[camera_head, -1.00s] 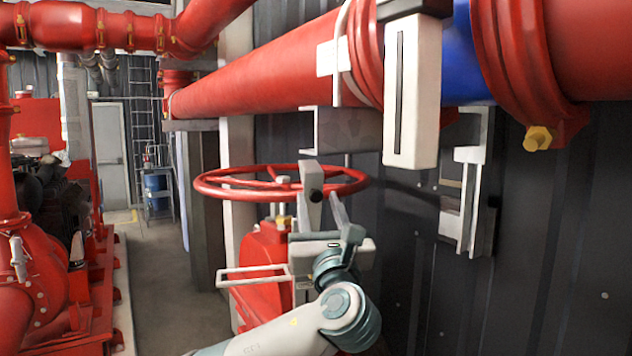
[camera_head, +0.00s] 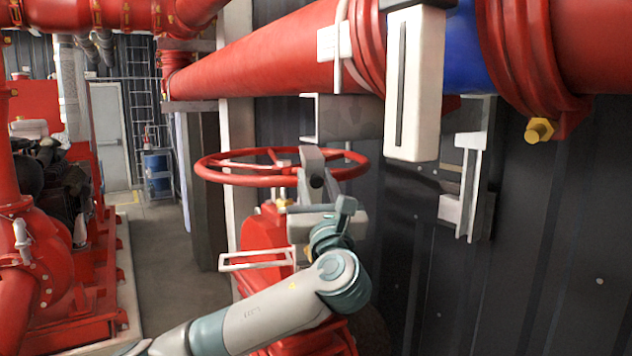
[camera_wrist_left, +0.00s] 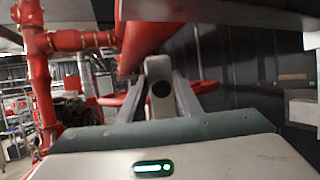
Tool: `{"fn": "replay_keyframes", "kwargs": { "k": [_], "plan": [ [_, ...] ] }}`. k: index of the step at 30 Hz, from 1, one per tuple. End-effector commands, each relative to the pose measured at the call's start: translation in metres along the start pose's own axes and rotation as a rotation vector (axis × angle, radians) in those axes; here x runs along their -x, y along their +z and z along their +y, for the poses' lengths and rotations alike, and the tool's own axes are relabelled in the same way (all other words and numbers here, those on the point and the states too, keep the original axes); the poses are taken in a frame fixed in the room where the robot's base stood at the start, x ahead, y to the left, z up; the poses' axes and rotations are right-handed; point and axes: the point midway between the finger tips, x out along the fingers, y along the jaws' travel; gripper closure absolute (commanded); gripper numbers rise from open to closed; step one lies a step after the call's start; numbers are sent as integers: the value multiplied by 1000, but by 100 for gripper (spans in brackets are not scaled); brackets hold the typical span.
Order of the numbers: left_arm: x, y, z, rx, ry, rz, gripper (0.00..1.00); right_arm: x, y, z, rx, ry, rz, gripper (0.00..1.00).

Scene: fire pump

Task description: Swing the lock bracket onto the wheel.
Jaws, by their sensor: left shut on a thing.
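The red handwheel (camera_head: 215,176) lies level on top of a red valve (camera_head: 262,236), below the big red pipe. A grey upright piece with a round dark spot (camera_head: 316,181), which looks like the lock bracket, stands at the near right side of the wheel. My left gripper (camera_head: 318,166) reaches up to it and is shut on it. In the left wrist view the bracket (camera_wrist_left: 159,68) sits between the two grey fingers, with part of the red wheel behind it. Its lower end is hidden by my gripper. My right gripper is out of view.
A pale rectangular frame (camera_head: 252,267) sticks out left of the valve. A white box (camera_head: 413,85) hangs by the pipe, above and right of my gripper. A dark ribbed wall (camera_head: 560,230) stands close on the right. Open floor (camera_head: 165,265) lies to the left.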

Motion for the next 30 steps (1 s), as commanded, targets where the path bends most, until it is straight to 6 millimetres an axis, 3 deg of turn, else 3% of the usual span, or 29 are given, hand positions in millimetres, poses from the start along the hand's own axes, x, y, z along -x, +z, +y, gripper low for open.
{"fn": "replay_keyframes", "kwargs": {
  "k": [7,21,30],
  "plan": [
    [-12,8,0,17,5,102,100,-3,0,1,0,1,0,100],
    [-53,22,2,42,13,455,100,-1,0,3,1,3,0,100],
    [-56,21,2,44,11,490,100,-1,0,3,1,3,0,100]
  ]
}}
